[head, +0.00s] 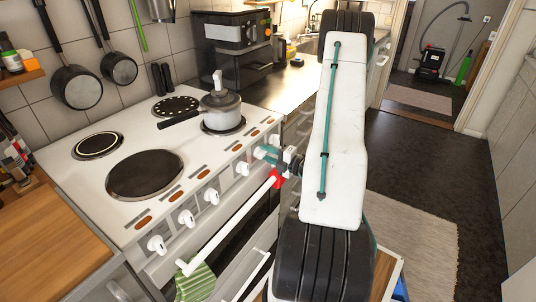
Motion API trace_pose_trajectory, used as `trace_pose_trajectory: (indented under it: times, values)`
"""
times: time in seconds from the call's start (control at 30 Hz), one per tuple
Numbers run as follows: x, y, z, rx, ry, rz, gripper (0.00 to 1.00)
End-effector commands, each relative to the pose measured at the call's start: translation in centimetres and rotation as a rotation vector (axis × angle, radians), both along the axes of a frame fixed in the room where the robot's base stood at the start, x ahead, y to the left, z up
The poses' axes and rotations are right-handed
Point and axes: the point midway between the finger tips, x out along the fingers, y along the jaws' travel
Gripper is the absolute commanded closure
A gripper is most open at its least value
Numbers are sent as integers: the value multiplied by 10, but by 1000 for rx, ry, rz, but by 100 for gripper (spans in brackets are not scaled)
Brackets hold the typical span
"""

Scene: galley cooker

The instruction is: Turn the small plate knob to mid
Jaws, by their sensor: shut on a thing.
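The white cooker (83,188) has a front panel with a row of white knobs, among them one at the near left end (157,243) and one just left of my gripper (241,168). My gripper (262,154), with teal fingers, is at the right end of this row. It is shut on a knob there, which its fingers mostly hide. I cannot read that knob's pointer or marks. The small plates show on the hob, one at the back left (97,145) and one at the back (176,106).
A white oven rail (228,224) with a red piece and a green striped towel (195,283) runs below the knobs, close under my gripper. Dark floor (420,150) lies clear at right.

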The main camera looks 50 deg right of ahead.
Motion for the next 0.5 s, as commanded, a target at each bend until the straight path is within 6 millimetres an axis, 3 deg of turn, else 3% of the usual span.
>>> trace_pose_trajectory:
  times: [0.07, 0.37, 0.5]
  values:
    - [0, 1, 0, 0, -1, 2, 59]
    - [-2, 0, 0, 0, 0, 0, 59]
    - [-17, -2, 0, 1, 0, -3, 59]
